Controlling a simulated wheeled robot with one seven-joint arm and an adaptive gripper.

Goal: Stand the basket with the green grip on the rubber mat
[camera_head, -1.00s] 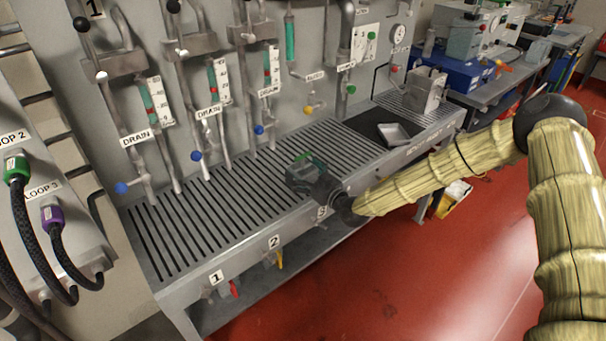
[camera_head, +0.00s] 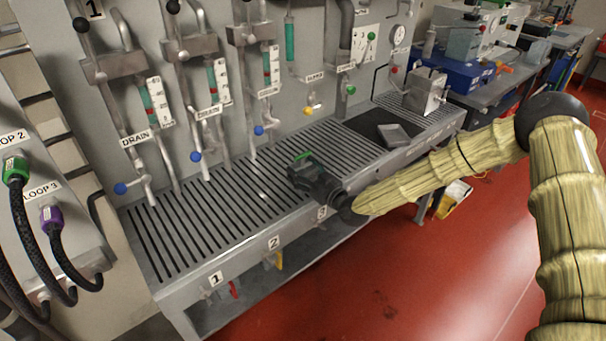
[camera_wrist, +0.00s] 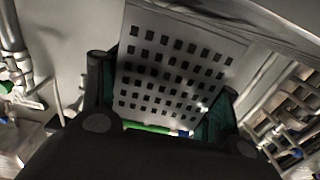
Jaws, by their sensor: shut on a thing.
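My gripper (camera_head: 303,170) is low over the middle of the slatted bench top, at its front part. Its fingers are shut on the basket, whose green grip (camera_wrist: 150,129) shows as a bar between the fingers in the wrist view. Beyond the grip, a grey wall of the basket with rows of square holes (camera_wrist: 175,75) fills the gap between the fingers. In the head view the basket is mostly hidden by the gripper; a bit of green shows at the top. The dark rubber mat (camera_head: 365,127) lies to the right on the bench.
A small grey tray (camera_head: 397,136) sits at the right part of the mat. A grey metal device (camera_head: 425,92) stands further right. Pipes with blue-knobbed valves (camera_head: 196,156) rise along the back of the bench. The slats left of my gripper are clear.

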